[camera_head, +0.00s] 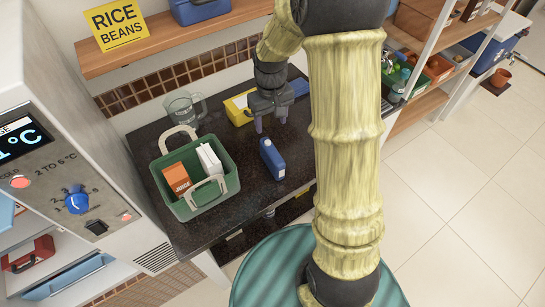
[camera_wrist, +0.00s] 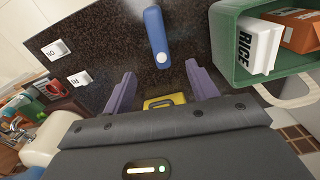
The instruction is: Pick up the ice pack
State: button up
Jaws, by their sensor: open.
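A blue block with a white round cap, which looks like the ice pack (camera_head: 272,159), lies on the dark counter to the right of the green basket. It also shows in the wrist view (camera_wrist: 154,30), ahead of the fingers. My gripper (camera_head: 271,121) is open above the counter, behind the ice pack in the head view. Its two purple fingers (camera_wrist: 161,90) are apart, with nothing held between them. In the wrist view, the ice pack lies beyond the fingertips, roughly in line with the gap. The gripper is not touching it.
A yellow container (camera_head: 238,108) sits behind my gripper. The dark counter (camera_head: 245,205) is clear in front of the ice pack.

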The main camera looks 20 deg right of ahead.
jog(key=p, duration=0.2)
send_near(272, 150)
notch_tip(272, 150, down, 6)
jog(key=shift+a+r, duration=0.15)
jog(key=shift+r, duration=0.1)
jog(key=shift+f+p, duration=0.1)
jog(key=shift+p, duration=0.25)
jog(key=shift+f, duration=0.25)
jog(key=shift+f+p, duration=1.2)
jog(key=shift+f, duration=1)
grip_shut()
